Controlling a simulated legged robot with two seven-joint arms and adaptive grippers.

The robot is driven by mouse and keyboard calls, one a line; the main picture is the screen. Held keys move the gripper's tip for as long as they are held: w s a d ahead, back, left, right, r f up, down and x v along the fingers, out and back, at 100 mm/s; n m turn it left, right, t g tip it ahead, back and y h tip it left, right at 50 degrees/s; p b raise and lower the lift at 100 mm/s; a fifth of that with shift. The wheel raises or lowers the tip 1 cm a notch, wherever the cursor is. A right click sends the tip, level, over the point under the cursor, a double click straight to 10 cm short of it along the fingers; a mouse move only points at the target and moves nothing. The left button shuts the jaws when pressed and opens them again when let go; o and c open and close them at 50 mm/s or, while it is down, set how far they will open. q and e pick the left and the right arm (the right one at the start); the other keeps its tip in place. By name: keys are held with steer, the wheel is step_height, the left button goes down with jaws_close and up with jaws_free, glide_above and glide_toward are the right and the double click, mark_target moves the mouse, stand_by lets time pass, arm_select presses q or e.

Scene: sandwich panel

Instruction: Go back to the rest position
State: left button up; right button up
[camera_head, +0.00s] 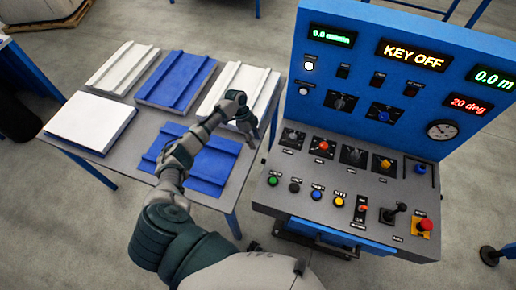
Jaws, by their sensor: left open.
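My left arm reaches up from the bottom of the head view over the table with the panels. My left gripper (246,124) is open and holds nothing that I can see. It is in front of the right-hand white panel (262,84), close to the left side of the control console (340,215). Whether it touches anything is hard to tell. My right gripper is not in view.
The grey table (136,130) carries white and blue panels, among them a blue panel (212,163) partly behind my arm. The console has a blue upright board reading KEY OFF (413,54), knobs, buttons and a red emergency stop (424,225).

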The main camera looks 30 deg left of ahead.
arm_select(q)
steer(key=shift+a+r, duration=0.2)
steer(key=shift+r, duration=0.25)
